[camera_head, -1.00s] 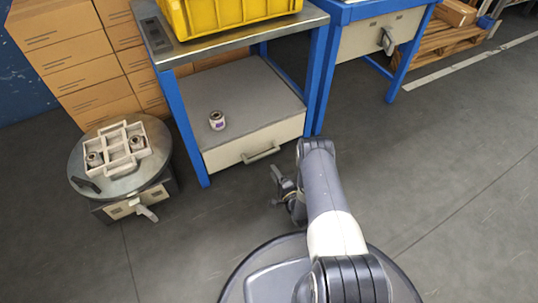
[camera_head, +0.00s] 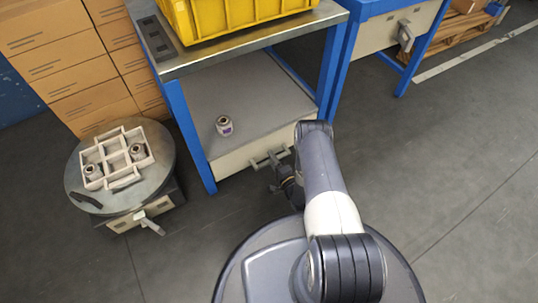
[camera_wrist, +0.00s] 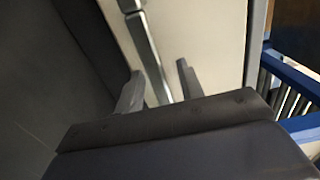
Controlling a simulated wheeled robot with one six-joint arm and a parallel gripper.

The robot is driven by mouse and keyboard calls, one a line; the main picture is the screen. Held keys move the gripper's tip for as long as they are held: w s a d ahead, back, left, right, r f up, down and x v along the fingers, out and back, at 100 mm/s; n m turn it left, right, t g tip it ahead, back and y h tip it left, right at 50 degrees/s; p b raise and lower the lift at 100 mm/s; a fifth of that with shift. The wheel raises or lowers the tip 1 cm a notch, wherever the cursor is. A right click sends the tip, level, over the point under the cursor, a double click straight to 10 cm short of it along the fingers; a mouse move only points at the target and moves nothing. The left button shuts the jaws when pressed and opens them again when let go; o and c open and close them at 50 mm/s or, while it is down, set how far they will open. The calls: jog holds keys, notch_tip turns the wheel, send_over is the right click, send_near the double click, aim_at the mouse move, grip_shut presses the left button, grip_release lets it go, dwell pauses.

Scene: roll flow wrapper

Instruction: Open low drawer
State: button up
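The low drawer has a cream front (camera_head: 232,165) under the grey shelf of the blue-legged workbench and looks closed. Its bar handle (camera_wrist: 146,42) crosses the wrist view from the top towards my fingers. My gripper (camera_wrist: 158,72) is open, with one finger on each side of the handle and gaps showing between. In the head view my gripper (camera_head: 270,162) is right at the handle, covering part of it and of the drawer front.
A small roll (camera_head: 224,126) stands on the shelf above the drawer. A yellow crate (camera_head: 235,15) sits on the workbench top (camera_head: 320,14). A round stand (camera_head: 158,185) with a white holder is to the left. Open floor lies to the right.

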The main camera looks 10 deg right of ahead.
jog(key=shift+c, duration=0.6)
grip_shut()
